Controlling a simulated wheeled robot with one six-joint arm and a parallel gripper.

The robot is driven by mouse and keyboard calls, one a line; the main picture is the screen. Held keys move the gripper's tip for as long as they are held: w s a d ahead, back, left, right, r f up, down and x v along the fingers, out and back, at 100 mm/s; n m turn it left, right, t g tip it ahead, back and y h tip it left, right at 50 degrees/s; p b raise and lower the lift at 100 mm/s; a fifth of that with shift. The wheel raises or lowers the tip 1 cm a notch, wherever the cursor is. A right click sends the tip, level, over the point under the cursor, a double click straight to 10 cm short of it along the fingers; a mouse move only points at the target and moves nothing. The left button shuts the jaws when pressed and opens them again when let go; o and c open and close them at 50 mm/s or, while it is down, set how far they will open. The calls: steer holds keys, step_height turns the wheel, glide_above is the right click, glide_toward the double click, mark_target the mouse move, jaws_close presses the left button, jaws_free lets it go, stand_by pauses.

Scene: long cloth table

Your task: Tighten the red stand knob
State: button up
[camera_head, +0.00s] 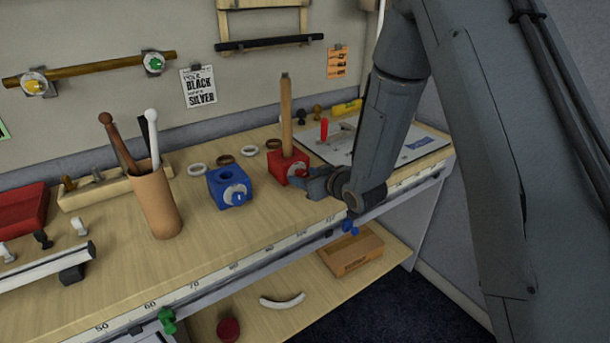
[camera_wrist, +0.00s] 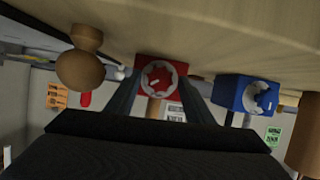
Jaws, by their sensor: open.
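The red stand (camera_head: 284,165) is a red block on the table with an upright wooden rod (camera_head: 286,115) in its top. Its front face carries the red stand knob (camera_wrist: 159,79), a round ribbed knob with a pale ring and a white mark. In the head view the knob is partly hidden by my gripper (camera_head: 311,180), which is right at the stand's front. In the wrist view, which is upside down, the open fingers (camera_wrist: 160,92) flank the knob on both sides with nothing held. I cannot tell whether they touch it.
A blue block (camera_head: 231,187) with a blue knob stands left of the red stand. Several rings lie behind it. A cup (camera_head: 158,202) with tools is farther left. A white board (camera_head: 350,143) lies to the right.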

steer(key=shift+w+a+f, duration=0.1)
steer(key=shift+w, duration=0.05)
steer(key=shift+c, duration=0.5)
steer(key=c, duration=0.9)
steer(key=shift+c, duration=0.2)
steer(key=m+y, duration=0.1)
steer(key=m+g, duration=0.1)
steer(key=shift+w+d+m+y+p, duration=0.15)
steer(key=shift+d+m+y+p, duration=0.05)
steer(key=shift+m+y+p, duration=0.2)
steer(key=m+y, duration=0.2)
steer(key=m, duration=0.1)
steer(key=shift+w+d+f+g, duration=0.1)
steer(key=shift+g, duration=0.2)
steer(key=shift+m, duration=0.3)
